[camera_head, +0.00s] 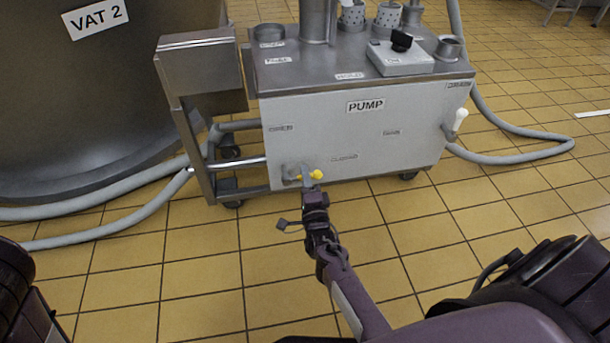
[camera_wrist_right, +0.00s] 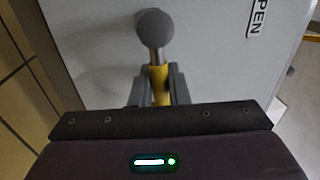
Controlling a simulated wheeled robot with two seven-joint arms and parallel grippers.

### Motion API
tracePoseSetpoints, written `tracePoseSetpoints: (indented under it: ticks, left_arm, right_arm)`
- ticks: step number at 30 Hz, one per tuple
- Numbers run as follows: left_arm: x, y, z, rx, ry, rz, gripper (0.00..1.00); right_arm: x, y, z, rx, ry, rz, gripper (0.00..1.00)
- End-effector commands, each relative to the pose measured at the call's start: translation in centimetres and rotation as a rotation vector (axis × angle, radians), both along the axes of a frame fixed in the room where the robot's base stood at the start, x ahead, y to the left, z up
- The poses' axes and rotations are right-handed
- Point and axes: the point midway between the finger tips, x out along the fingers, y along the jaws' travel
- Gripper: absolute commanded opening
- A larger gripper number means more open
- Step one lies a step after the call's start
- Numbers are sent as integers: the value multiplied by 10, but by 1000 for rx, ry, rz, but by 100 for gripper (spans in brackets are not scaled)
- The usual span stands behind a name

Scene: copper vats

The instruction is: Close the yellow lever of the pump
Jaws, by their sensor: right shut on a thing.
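The pump (camera_head: 358,140) is a white-fronted box with a steel top, labelled PUMP, on a wheeled frame ahead of me. The yellow lever (camera_head: 315,174) is low on the left of its front face. My right gripper (camera_head: 309,180) reaches the lever from below and partly hides it. In the right wrist view, the yellow lever (camera_wrist_right: 159,84) stands between the two fingers of my right gripper (camera_wrist_right: 159,90), which is shut on it. A round grey knob (camera_wrist_right: 153,28) shows at the lever's far end. My left gripper is not in view.
A label ending in "PEN" (camera_wrist_right: 257,18) shows on the panel. A large vat marked VAT 2 (camera_head: 100,110) stands at the left. Grey hoses (camera_head: 130,205) run along the floor on both sides of the pump. The tiled floor (camera_head: 440,240) in front is clear.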

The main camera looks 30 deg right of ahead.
Motion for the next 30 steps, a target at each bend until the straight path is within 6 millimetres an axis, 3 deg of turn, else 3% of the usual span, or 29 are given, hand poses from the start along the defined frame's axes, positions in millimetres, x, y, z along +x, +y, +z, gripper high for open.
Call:
tracePoseSetpoints:
  ticks: [18,19,23,30]
  left_arm:
    - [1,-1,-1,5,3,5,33]
    - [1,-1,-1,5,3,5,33]
    - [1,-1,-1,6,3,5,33]
    - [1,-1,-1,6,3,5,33]
  right_arm:
    - [0,-1,-3,43,-10,-1,0]
    - [0,-1,-3,43,-10,-1,16]
    - [0,-1,-3,43,-10,0,33]
    - [0,0,-2,41,-12,-1,34]
